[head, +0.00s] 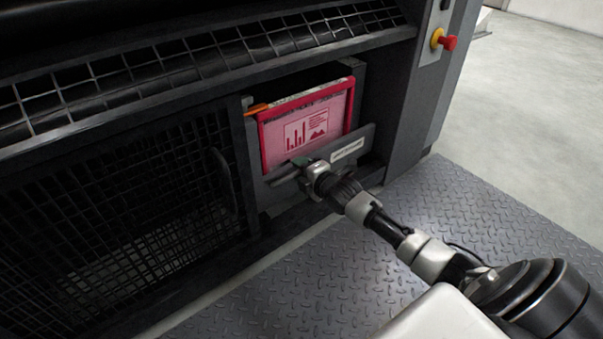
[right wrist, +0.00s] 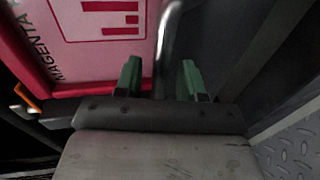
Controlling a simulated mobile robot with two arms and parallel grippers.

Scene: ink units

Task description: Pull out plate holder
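The plate holder (head: 364,142) is a grey drawer-like front with a pale label, set in an opening of the machine. A pink plate with a red border (head: 332,112) stands upright in it; the right wrist view shows "MAGENTA" lettering on this plate (right wrist: 100,35). My right gripper (head: 300,170) is at the holder's front. In the right wrist view its two green fingers (right wrist: 161,82) are apart, with the holder's metal handle bar (right wrist: 168,40) between them. Gaps show beside the bar, so it is not clamped. My left gripper is not in view.
A black mesh guard door (head: 130,220) with a handle is left of the holder. A red emergency button (head: 448,43) is on the machine's right post. The diamond-plate floor (head: 440,205) in front is free apart from my arm above it.

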